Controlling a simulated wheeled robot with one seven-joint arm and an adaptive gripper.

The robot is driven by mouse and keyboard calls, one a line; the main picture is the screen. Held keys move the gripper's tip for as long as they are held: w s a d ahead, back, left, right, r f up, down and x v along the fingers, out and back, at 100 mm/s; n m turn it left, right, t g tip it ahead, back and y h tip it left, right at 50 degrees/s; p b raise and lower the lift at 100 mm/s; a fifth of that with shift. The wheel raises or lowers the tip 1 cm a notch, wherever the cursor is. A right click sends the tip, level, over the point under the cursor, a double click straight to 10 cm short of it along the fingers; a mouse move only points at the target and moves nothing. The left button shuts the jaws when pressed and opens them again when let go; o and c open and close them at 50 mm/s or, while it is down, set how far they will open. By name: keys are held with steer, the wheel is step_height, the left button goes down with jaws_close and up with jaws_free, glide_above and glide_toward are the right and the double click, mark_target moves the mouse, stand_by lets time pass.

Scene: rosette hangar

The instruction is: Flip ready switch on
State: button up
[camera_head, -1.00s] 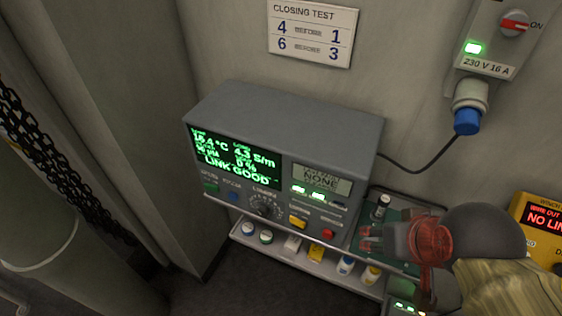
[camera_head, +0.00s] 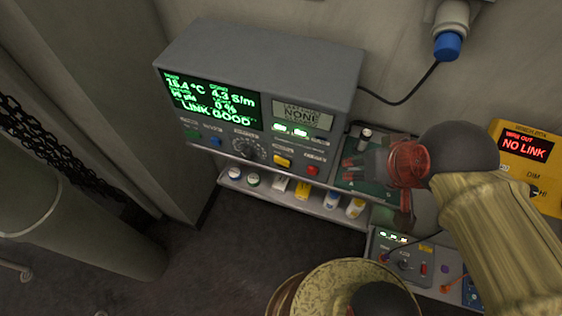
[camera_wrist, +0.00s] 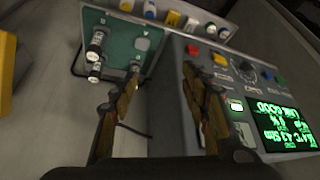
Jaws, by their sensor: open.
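A grey console (camera_head: 270,70) stands on a shelf, with a green-lit screen (camera_head: 211,100) reading LINK GOOD. Its front carries a dark dial (camera_head: 249,149), a yellow control (camera_head: 282,161), a red button (camera_head: 313,170) and small lit green indicators (camera_head: 291,129). No label reading "ready" is legible, so I cannot tell which control is the ready switch.
Below, a shelf (camera_head: 265,194) holds several bottles. A second small panel (camera_head: 410,262) sits lower right. A yellow NO LINK box (camera_head: 530,165) is at right. A cable (camera_head: 400,100) runs behind the console. Dark floor lies open below.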

steer(key=shift+c, duration=1)
